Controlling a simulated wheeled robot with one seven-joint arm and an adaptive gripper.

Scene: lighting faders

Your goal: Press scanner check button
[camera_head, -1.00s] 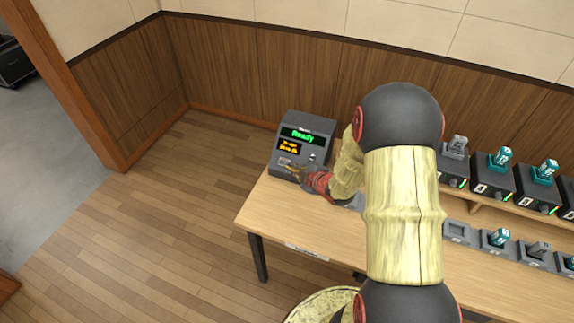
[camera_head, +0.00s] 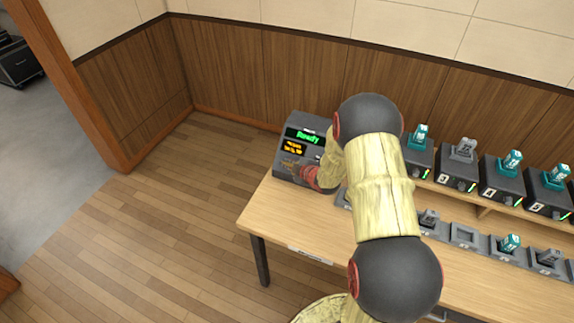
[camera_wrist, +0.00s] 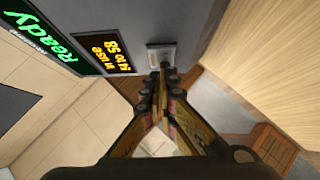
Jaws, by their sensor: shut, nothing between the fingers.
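The scanner (camera_head: 316,128) is a dark grey box at the left end of the table, with a green "Ready" display and a smaller orange one. In the wrist view its front (camera_wrist: 100,18) fills the upper left. A small pale plate (camera_wrist: 160,50), seemingly the button's place, sits beside the orange display. My gripper (camera_wrist: 166,70) is shut and empty. Its fingertips overlap the plate's near edge in the wrist view; whether they touch it I cannot tell. In the head view my gripper (camera_head: 291,165) is at the scanner's lower front, and the plate is hidden.
The wooden table (camera_head: 285,222) runs right, with several grey docks and teal-topped faders. Black numbered units (camera_head: 500,178) stand on a raised shelf behind. A wood-panelled wall (camera_head: 230,85) is behind the table. The floor (camera_head: 150,220) to the left is clear.

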